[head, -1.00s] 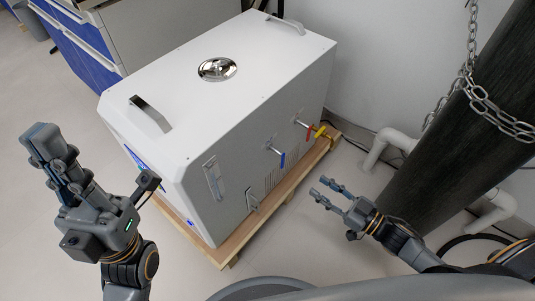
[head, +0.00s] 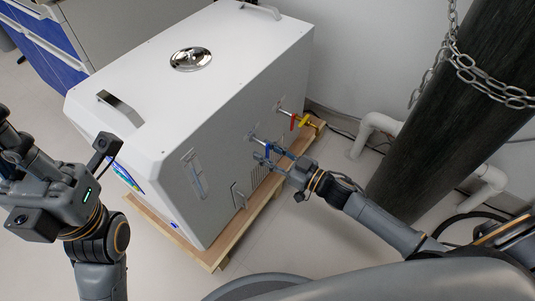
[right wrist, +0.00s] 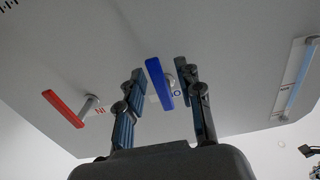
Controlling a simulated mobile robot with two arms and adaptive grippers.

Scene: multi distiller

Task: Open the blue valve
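The blue valve (right wrist: 159,83) is a flat blue lever on a short metal pipe on the distiller's front face. In the head view the blue valve (head: 268,150) shows just beyond my right fingertips. My right gripper (head: 268,155) is open in front of it. In the right wrist view the blue lever stands between the two spread fingers of my right gripper (right wrist: 160,92), with gaps on both sides. The white distiller (head: 150,90) stands on a wooden pallet. My left gripper (head: 15,145) is at the left edge, partly cut off, and its fingers are unclear.
A sight gauge (head: 194,174) is on the same face. A dark cylinder (head: 445,120) with a chain (head: 480,80) and white pipes (head: 373,128) stand at right.

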